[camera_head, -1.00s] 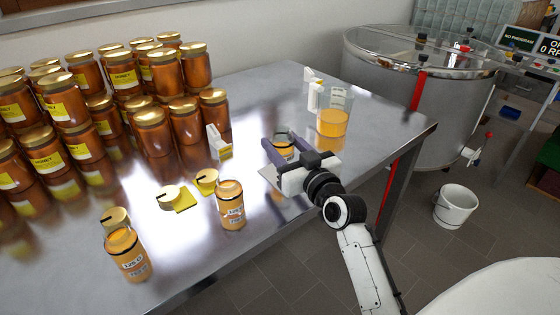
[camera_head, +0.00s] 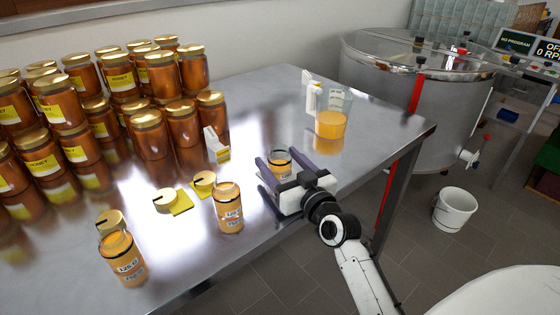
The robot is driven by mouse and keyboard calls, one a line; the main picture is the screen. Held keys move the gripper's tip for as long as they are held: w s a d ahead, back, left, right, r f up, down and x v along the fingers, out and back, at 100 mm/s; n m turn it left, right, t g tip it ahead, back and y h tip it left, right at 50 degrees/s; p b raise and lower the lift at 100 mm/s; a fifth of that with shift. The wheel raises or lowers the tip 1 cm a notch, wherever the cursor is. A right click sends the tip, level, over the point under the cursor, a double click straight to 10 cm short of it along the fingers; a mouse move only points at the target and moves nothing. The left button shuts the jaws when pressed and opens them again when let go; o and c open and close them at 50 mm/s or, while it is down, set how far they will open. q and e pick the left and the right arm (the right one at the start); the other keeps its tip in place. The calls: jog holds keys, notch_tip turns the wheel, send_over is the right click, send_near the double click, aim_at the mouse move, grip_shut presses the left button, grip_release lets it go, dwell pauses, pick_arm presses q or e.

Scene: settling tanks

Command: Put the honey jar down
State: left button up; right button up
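Two similar open jars of honey stand further left, one at the middle (camera_head: 229,210) and one at the front left (camera_head: 124,262). My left gripper is out of view.
Stacked lidded honey jars (camera_head: 152,134) fill the table's back left. Gold lids (camera_head: 166,200) and yellow labels lie near the open jars. A measuring jug (camera_head: 331,122) with honey stands behind the gripper. A steel tank (camera_head: 420,100) and white bucket (camera_head: 455,209) are beyond the table.

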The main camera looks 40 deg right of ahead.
jog(key=shift+r, duration=0.2)
jog(key=s, duration=0.3)
jog(key=s+a, duration=0.1)
jog(key=s, duration=0.6)
jog(key=shift+s+a+f, duration=0.15)
jog(key=shift+s, duration=0.05)
jog(key=shift+s+a, duration=0.1)
jog(key=shift+s, duration=0.65)
